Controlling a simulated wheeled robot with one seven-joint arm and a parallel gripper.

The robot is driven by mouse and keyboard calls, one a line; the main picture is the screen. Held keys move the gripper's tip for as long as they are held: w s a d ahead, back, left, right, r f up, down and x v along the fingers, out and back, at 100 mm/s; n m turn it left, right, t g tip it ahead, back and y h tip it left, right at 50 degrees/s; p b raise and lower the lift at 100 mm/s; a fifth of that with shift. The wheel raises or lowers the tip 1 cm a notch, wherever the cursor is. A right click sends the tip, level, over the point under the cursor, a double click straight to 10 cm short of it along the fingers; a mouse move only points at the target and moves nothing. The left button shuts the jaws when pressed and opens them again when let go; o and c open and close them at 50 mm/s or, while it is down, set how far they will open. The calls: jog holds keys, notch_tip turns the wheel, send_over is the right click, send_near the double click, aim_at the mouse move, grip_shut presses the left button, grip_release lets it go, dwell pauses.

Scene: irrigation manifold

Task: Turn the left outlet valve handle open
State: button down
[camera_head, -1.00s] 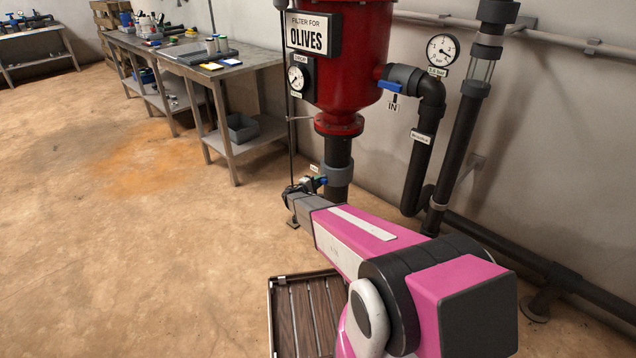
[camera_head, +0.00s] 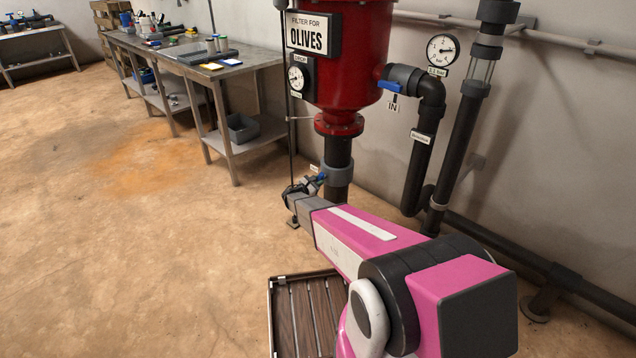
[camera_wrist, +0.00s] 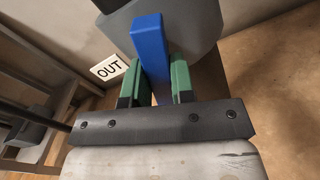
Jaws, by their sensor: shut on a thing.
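The blue outlet valve handle (camera_wrist: 149,38) stands in the middle of the wrist view, in front of a grey pipe collar (camera_wrist: 195,30). My gripper (camera_wrist: 157,82) has its two green fingertips on either side of the handle and is shut on it. In the head view my gripper (camera_head: 303,188) is low at the filter's outlet pipe (camera_head: 338,155), with a bit of blue handle (camera_head: 320,177) showing past it. The valve body is mostly hidden. A white OUT label (camera_wrist: 108,68) is left of the handle.
The red filter tank (camera_head: 350,60) stands above the outlet. A blue inlet handle (camera_head: 390,86) and a round gauge (camera_head: 441,50) are to its right. A workbench (camera_head: 226,69) is at left. A slatted wooden panel (camera_head: 305,310) lies below my arm. The floor at left is clear.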

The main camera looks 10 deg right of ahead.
jog(key=shift+n, duration=1.9)
jog(key=c, duration=1)
grip_release()
jog(key=v, duration=1.1)
